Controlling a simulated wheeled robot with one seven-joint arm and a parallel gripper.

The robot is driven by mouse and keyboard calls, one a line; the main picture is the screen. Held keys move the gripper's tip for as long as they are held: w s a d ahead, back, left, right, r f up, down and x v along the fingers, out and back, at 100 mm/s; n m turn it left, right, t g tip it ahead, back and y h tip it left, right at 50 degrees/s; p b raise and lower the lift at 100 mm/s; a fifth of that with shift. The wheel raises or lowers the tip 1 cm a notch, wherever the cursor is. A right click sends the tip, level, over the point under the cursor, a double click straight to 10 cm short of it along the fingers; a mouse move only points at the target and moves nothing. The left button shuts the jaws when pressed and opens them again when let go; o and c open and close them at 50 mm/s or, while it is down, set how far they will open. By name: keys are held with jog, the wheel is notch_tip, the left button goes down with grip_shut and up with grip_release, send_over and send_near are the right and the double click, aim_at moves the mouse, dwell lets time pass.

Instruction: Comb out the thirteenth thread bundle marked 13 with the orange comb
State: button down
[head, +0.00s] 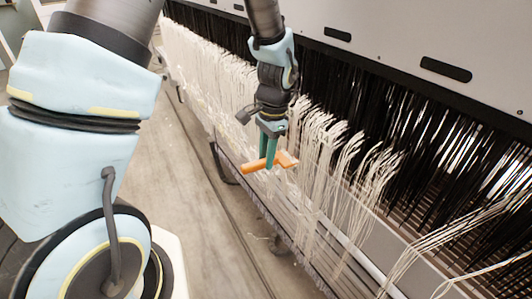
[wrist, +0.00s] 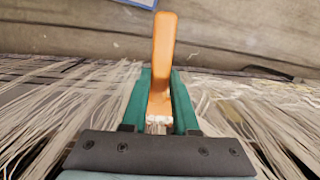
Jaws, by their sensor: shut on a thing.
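My gripper (head: 270,143) points down in the head view, with its green fingers shut on the orange comb (head: 259,164). The comb lies across the fingertips beside the pale thread bundles (head: 315,140). In the wrist view the comb (wrist: 163,55) sits between the green fingers (wrist: 159,105) and sticks out away from me. Its teeth are not clear in either view. White threads (wrist: 235,120) spread on both sides of the gripper in the wrist view. I cannot read any number marking, so I cannot tell which bundle is 13.
A large machine with a light grey panel (head: 430,35) and rows of black cords (head: 440,120) stands behind the threads. A dark rail (head: 225,160) runs along its lower front. The floor (head: 200,200) to the left of it is clear.

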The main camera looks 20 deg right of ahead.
jog(key=shift+f+b, duration=1)
jog(key=shift+f, duration=1.1)
notch_tip(320, 180, down, 10)
jog(key=b, duration=0.5)
jog(key=shift+d+f+b, duration=0.15)
jog(key=shift+d+b, duration=0.15)
jog(key=shift+s+a, duration=0.2)
jog(key=shift+a, duration=0.85)
jog(key=shift+s+a, duration=0.15)
jog(key=shift+a, duration=0.85)
notch_tip(320, 180, up, 25)
jog(key=d+p, duration=0.2)
jog(key=p, duration=1.9)
jog(key=shift+w, duration=0.2)
